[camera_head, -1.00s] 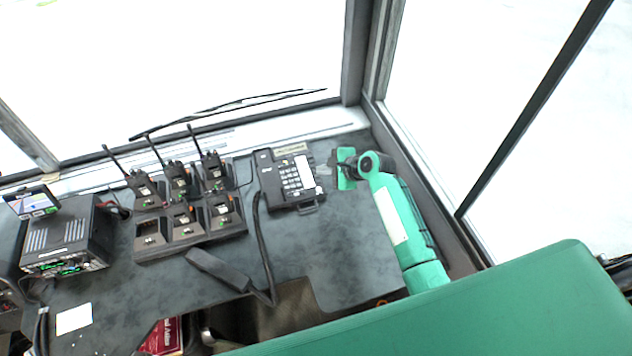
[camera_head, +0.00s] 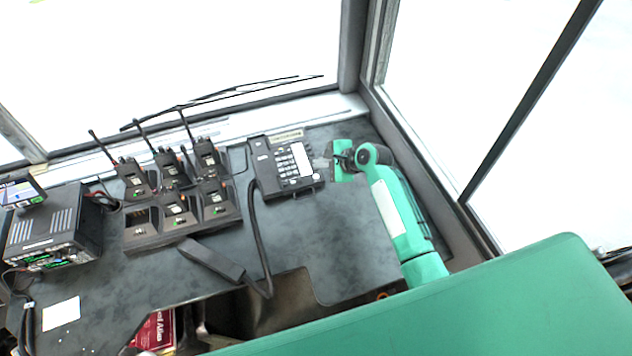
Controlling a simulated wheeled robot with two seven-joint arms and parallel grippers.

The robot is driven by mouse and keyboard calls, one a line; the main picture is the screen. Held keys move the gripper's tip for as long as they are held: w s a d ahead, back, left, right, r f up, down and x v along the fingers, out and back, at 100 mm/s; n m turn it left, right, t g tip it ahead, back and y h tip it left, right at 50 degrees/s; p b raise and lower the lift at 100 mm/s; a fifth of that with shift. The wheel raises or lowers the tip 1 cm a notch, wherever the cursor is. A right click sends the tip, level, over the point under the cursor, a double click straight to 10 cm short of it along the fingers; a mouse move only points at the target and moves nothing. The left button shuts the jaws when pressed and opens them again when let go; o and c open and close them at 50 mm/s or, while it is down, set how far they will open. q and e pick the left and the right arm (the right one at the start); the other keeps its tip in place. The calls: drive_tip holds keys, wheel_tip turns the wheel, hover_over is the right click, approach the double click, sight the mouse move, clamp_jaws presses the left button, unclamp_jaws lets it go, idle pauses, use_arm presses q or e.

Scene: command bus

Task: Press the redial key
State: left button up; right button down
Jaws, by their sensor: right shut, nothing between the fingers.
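A black desk phone (camera_head: 283,167) with white keys and a white label strip sits on the dark counter near the windshield. Its single keys are too small to read, so I cannot tell which one is the redial key. The handset (camera_head: 211,259) lies off the phone on the counter, joined by a black cord. My right gripper (camera_head: 325,162) is shut and empty, just right of the phone, its fingers pointing left at the phone's right edge. I cannot tell whether it touches the phone. My left gripper is not in view.
A charger rack (camera_head: 183,234) with several handheld radios stands left of the phone. A black radio unit (camera_head: 55,230) with a small screen is at the far left. The counter (camera_head: 335,235) is clear in front of the phone. The window frame rises close behind and right of my arm.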

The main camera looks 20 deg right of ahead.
sight(316, 177)
drive_tip(key=f+b, duration=0.2)
drive_tip(key=f, duration=0.1)
drive_tip(key=shift+w+b, duration=0.2)
drive_tip(key=shift+b, duration=0.1)
drive_tip(key=shift+w+f+b, duration=0.2)
drive_tip(key=shift+f+b, duration=0.1)
drive_tip(key=shift+f, duration=0.55)
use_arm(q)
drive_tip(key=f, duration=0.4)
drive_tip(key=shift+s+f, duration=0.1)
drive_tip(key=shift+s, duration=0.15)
use_arm(e)
drive_tip(key=shift+f, duration=0.15)
idle(0.3)
drive_tip(key=shift+f, duration=0.3)
drive_tip(key=shift+f, duration=0.25)
idle(0.6)
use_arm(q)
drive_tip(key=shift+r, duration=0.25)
use_arm(e)
drive_tip(key=shift+r, duration=0.1)
use_arm(q)
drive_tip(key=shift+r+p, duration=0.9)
drive_tip(key=shift+p, duration=0.25)
use_arm(e)
drive_tip(key=shift+r, duration=0.6)
